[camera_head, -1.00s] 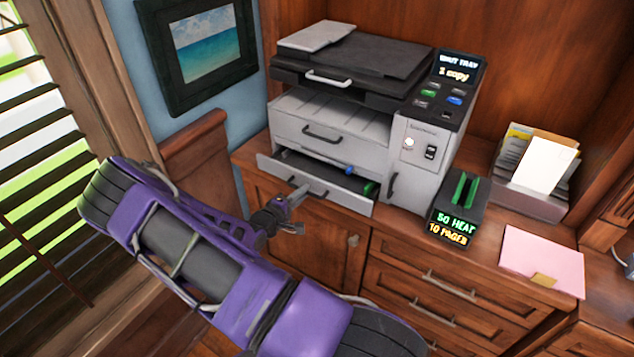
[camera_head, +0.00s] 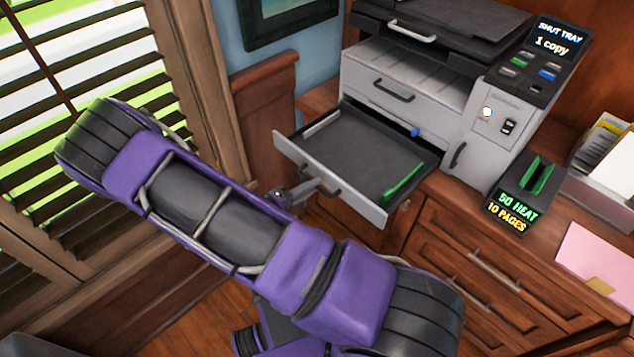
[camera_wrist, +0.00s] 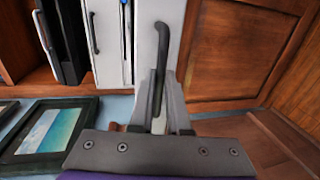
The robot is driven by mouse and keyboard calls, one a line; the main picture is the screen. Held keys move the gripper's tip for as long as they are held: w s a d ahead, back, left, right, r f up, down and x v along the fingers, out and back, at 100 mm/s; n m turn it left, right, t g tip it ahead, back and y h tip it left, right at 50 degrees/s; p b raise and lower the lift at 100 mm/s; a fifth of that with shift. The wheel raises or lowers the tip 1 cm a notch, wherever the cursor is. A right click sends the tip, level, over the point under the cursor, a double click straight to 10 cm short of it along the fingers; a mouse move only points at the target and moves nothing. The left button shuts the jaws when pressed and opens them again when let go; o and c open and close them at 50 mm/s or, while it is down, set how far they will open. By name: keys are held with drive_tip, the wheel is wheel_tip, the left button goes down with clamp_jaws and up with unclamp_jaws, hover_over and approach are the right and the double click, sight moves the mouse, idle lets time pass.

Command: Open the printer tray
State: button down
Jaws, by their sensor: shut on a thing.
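The grey and white printer (camera_head: 410,85) stands on the wooden cabinet. Its lower paper tray (camera_head: 350,155) is pulled far out toward the left front, with a dark empty floor, a green guide (camera_head: 403,182) and a blue tab (camera_head: 415,132). My gripper (camera_head: 318,186) is at the tray's front panel, shut on the dark tray handle (camera_head: 330,190). In the wrist view the handle (camera_wrist: 162,60) runs up from between the two fingers (camera_wrist: 160,110). The upper drawer of the printer (camera_head: 410,100) is shut. The printer's display reads "SHUT TRAY" and "1 copy".
A small black device (camera_head: 525,190) reading "50 HEAT 10 PAGES" stands right of the printer. A pink folder (camera_head: 595,260) and a paper holder (camera_head: 610,165) are farther right. Window blinds (camera_head: 90,90) and a framed picture (camera_head: 290,22) are at the left.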

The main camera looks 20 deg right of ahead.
drive_tip(key=c, duration=0.9)
unclamp_jaws()
drive_tip(key=v, duration=1.7)
drive_tip(key=shift+s+a, duration=0.15)
drive_tip(key=shift+a, duration=0.05)
drive_tip(key=shift+b, duration=0.3)
